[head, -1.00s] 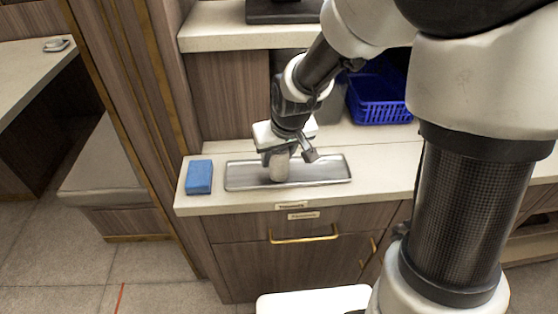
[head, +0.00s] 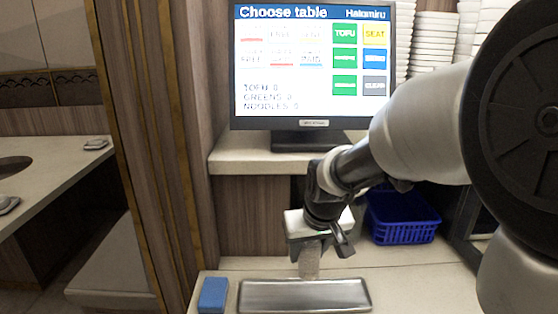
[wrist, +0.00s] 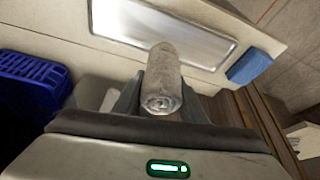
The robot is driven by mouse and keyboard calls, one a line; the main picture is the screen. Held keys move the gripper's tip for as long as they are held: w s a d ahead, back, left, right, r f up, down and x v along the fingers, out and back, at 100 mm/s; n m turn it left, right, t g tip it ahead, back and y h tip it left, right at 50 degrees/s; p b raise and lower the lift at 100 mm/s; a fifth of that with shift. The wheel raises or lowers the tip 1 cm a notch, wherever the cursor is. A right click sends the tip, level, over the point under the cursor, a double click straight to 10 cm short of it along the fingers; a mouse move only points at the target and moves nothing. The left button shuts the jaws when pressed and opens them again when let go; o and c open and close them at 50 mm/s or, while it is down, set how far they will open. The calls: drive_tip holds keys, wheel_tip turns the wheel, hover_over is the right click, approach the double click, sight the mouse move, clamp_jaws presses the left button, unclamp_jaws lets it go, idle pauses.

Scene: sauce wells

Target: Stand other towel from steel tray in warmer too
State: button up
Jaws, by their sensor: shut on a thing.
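My gripper (head: 312,246) is shut on a grey-white rolled towel (head: 310,264). The towel hangs upright below the fingers, above the back edge of the steel tray (head: 305,295). In the wrist view the rolled towel (wrist: 162,80) sits between my two fingers (wrist: 160,106), its spiral end towards the camera. The steel tray (wrist: 165,32) lies beyond it, and its visible surface is bare. I cannot make out the warmer for sure; a greyish shape behind my gripper is mostly hidden in the head view.
A blue sponge-like block (head: 213,294) lies left of the tray. A blue basket (head: 402,217) stands at the back right. An order screen (head: 312,65) stands on the raised shelf (head: 240,160) behind. Counter between tray and basket is partly clear.

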drive_tip(key=s+d+m+p, duration=0.2)
drive_tip(key=d+p, duration=0.5)
drive_tip(key=p, duration=0.6)
drive_tip(key=shift+s+h, duration=0.4)
drive_tip(key=shift+s, duration=0.15)
drive_tip(key=shift+f, duration=0.15)
